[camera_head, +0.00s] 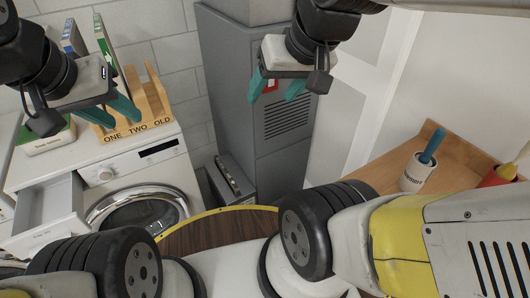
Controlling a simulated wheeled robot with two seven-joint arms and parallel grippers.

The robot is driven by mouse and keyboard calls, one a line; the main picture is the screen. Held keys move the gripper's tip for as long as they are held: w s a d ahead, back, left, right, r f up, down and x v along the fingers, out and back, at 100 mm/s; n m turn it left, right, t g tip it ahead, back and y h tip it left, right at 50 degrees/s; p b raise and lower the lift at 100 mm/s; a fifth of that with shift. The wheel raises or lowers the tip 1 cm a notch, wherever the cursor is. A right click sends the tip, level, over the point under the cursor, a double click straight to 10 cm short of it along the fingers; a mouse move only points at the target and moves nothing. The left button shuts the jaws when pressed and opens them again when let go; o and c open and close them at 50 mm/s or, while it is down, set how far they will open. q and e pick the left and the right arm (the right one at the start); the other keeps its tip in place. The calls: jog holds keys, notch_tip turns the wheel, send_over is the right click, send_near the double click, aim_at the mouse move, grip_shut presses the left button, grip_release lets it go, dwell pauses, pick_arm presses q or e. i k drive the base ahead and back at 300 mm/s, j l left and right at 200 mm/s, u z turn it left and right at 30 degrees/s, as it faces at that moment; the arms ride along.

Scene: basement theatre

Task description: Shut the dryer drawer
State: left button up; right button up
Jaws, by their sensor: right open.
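The white dryer (160,170) stands at the left with its round glass door (141,212) facing forward. Its drawer (48,218) is pulled out at the upper left of the front, and the hollow inside shows. My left gripper (124,121) is open above the dryer top, to the right of the drawer and apart from it. Its teal fingers overlap a wooden rack in the picture, and I cannot tell whether they touch it. My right gripper (271,99) is open and empty in front of the grey cabinet, far from the drawer.
A grey metal cabinet (230,60) stands right of the dryer. A wooden shelf (430,150) with a white canister (415,175) is at the right.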

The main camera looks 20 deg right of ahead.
aim_at(46, 212)
jog(key=k+j, duration=0.7)
jog(key=k, duration=0.1)
